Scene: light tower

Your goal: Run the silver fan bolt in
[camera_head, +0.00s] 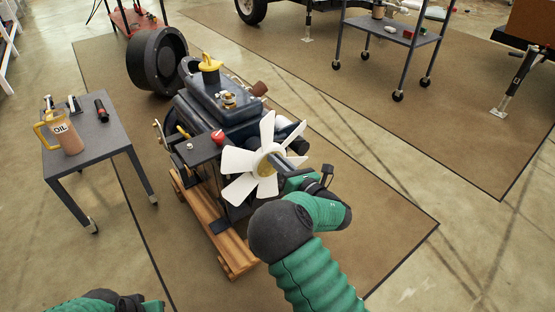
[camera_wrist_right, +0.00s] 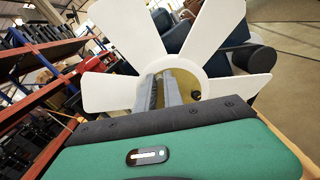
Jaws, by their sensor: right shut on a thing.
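The engine (camera_head: 215,105) stands on a wooden pallet, with a white fan (camera_head: 240,160) on its front. The fan's yellowish hub (camera_head: 264,163) also shows in the wrist view (camera_wrist_right: 188,78). My right gripper (camera_head: 288,161) reaches the hub from the right. In the wrist view its two grey fingers (camera_wrist_right: 160,90) point at the hub's middle and are shut on the silver fan bolt, which they mostly hide. Only part of my left arm shows at the bottom left of the head view; its fingers are out of the picture.
A small table (camera_head: 95,138) at the left holds an oil jug (camera_head: 68,138) and a dark red-banded cylinder (camera_head: 101,110). A black wheel-like part (camera_head: 157,60) stands behind the engine. A wheeled cart (camera_head: 390,30) is at the back. The mat right of the engine is clear.

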